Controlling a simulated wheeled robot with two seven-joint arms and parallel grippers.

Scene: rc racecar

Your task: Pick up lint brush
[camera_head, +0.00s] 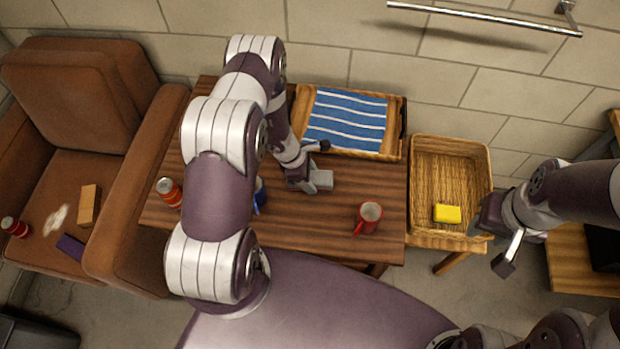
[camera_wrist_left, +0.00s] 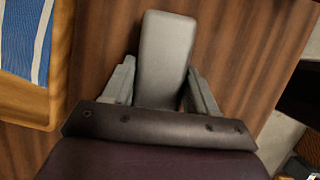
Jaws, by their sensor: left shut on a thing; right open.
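A grey, smooth, block-like thing, which I take to be the lint brush (camera_head: 322,180), is between the fingers of my left gripper (camera_head: 305,181) over the wooden table. In the left wrist view, the grey lint brush (camera_wrist_left: 165,50) sticks out beyond the fingers of my left gripper (camera_wrist_left: 160,85), one on each side and shut on it. I cannot tell whether it touches the table. Its lower end is hidden by the gripper. My right gripper (camera_head: 499,238) is open and empty, to the right of the wicker basket.
The wooden table (camera_head: 335,235) holds a red mug (camera_head: 369,217), a red can (camera_head: 169,191), a blue object (camera_head: 260,195) partly behind my left arm, and a tray (camera_head: 300,105) with a striped cloth (camera_head: 346,118). A wicker basket (camera_head: 451,165) holds a yellow block (camera_head: 447,214). A brown armchair (camera_head: 75,110) stands left.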

